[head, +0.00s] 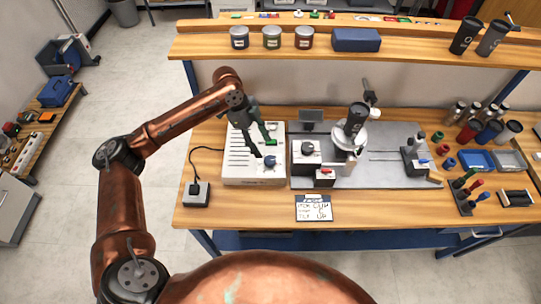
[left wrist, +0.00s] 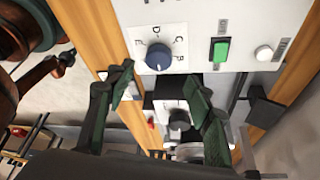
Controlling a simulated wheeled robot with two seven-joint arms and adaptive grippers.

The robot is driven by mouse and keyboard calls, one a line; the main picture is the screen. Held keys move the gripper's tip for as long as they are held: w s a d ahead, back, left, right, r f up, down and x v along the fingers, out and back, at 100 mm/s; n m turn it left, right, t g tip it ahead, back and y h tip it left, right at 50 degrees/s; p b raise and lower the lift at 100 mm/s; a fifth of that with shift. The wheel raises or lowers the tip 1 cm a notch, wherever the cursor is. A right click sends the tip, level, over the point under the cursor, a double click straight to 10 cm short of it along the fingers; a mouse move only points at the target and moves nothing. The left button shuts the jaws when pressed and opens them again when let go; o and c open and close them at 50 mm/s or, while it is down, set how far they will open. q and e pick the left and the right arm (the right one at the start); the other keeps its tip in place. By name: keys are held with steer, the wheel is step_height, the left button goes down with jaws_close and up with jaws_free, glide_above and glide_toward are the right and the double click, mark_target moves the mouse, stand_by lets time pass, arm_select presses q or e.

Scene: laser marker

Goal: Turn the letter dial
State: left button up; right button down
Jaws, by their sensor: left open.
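The letter dial is a dark blue knob (left wrist: 158,56) on a white panel, with letters printed around it; E, D, C and B can be made out. In the head view the dial (head: 269,161) sits near the front of the white control box (head: 238,170). I cannot tell for certain which letter it points to. My left gripper (head: 261,147) is above the box, close to the dial. In the left wrist view its open fingers (left wrist: 160,76) are spread, with the dial just beyond the gap between the tips. No contact shows. My right gripper is not in view.
A green rocker switch (left wrist: 219,50) and a white button (left wrist: 264,53) sit beside the dial. A second box with a black knob (head: 309,148) and a fixture holding a dark cup (head: 356,118) stand to the right. A written card (head: 314,207) lies in front.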

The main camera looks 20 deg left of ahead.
mark_target(269, 160)
arm_select(q)
steer(key=b+x, duration=0.1)
steer(key=x, duration=0.6)
steer(key=shift+d+f, duration=0.1)
steer(key=shift+s, duration=0.1)
steer(key=c, duration=1.1)
